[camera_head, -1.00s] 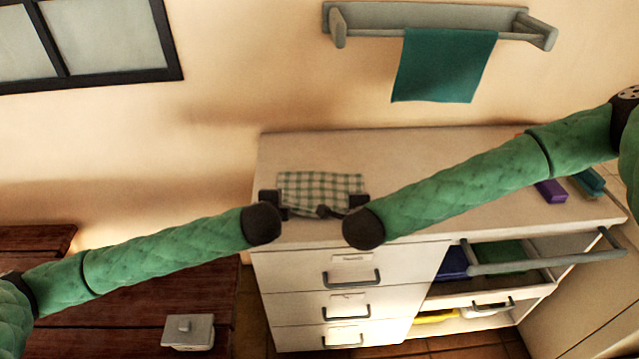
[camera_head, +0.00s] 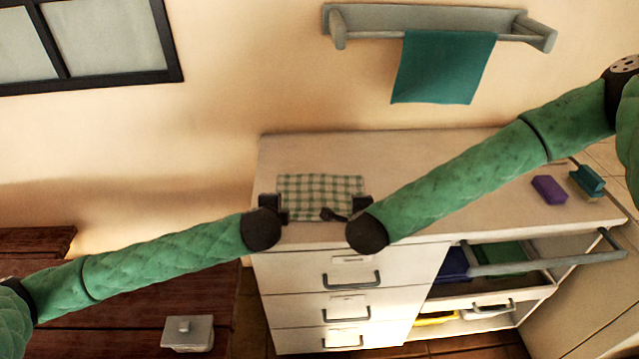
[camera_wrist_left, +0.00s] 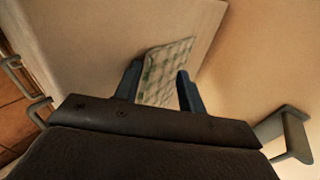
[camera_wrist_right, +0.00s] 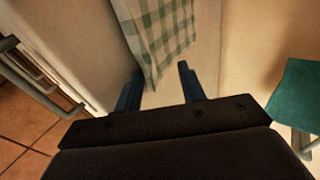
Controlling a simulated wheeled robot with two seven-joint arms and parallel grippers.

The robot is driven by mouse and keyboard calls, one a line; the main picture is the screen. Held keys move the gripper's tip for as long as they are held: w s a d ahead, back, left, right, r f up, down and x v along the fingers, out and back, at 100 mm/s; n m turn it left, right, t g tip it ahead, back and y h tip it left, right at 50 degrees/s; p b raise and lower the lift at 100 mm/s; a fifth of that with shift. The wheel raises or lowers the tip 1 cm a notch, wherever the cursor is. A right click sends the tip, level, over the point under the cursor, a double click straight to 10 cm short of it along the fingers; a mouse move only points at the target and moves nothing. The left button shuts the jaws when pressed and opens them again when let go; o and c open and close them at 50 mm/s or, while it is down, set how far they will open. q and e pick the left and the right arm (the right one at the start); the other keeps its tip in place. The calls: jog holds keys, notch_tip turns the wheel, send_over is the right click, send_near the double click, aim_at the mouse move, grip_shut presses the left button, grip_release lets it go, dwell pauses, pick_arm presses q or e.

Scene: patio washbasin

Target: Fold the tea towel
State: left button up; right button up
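The green-and-white checked tea towel (camera_head: 315,190) lies on the left part of the countertop, looking roughly rectangular and fairly flat. It also shows in the left wrist view (camera_wrist_left: 162,75) and the right wrist view (camera_wrist_right: 165,30). My left gripper (camera_head: 279,208) is at the towel's front left corner. Its fingers are apart, with towel visible between and beyond them. My right gripper (camera_head: 345,209) is at the front right corner. Its fingers are apart, with the towel's corner near the left fingertip. Whether either gripper touches the cloth is unclear.
The countertop (camera_head: 430,165) is clear behind and right of the towel. A purple block (camera_head: 549,189) and a teal brush (camera_head: 587,181) lie at its right end. A teal towel (camera_head: 445,67) hangs on the wall rail (camera_head: 435,16).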

pick_arm(q)
jog(key=shift+r, duration=0.1)
pick_arm(e)
jog(key=shift+r, duration=0.1)
pick_arm(q)
jog(key=shift+s+r, duration=0.15)
jog(key=shift+r, duration=0.15)
pick_arm(e)
jog(key=shift+s+r, duration=0.15)
jog(key=shift+r, duration=0.15)
pick_arm(q)
jog(key=s+r, duration=0.5)
jog(key=r, duration=0.3)
jog(key=shift+s, duration=0.35)
pick_arm(e)
jog(key=s+r, duration=0.5)
jog(key=r, duration=0.3)
jog(key=shift+s+r, duration=0.15)
jog(key=shift+s, duration=0.2)
pick_arm(q)
jog(key=shift+r, duration=0.1)
